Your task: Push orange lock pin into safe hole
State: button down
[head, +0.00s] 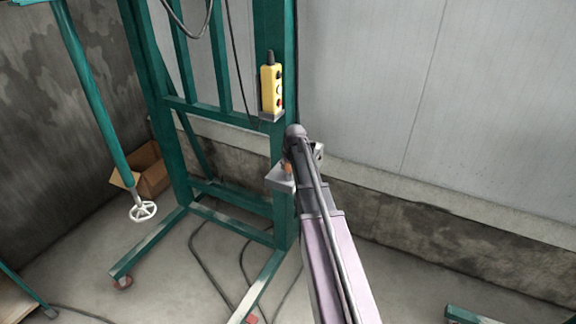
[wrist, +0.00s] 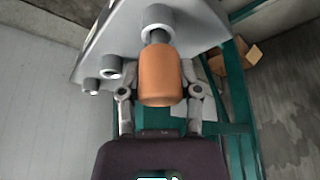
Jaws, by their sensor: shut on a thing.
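The orange lock pin (wrist: 160,75) is between the fingers of my gripper (wrist: 160,98) in the wrist view, and the gripper is shut on it. The pin's grey shaft meets a short tube on a light grey metal bracket (wrist: 125,40); how deep the shaft sits in it I cannot tell. Two more tubes (wrist: 111,67) stand on the bracket to the left. In the head view the pin (head: 287,168) is a small orange spot at the bracket (head: 281,180), beside my arm's end. My arm hides part of the bracket there.
The green steel frame (head: 273,150) stands behind the bracket, with a yellow control box (head: 271,88) above. A white handwheel (head: 143,211) hangs at left near a cardboard box (head: 150,170). Cables (head: 205,262) lie on the floor. The floor on the right is mostly clear.

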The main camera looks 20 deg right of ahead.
jog(key=shift+f+b, duration=0.8)
jog(key=shift+f, duration=0.05)
jog(key=shift+c, duration=1)
grip_release()
jog(key=shift+r, duration=0.15)
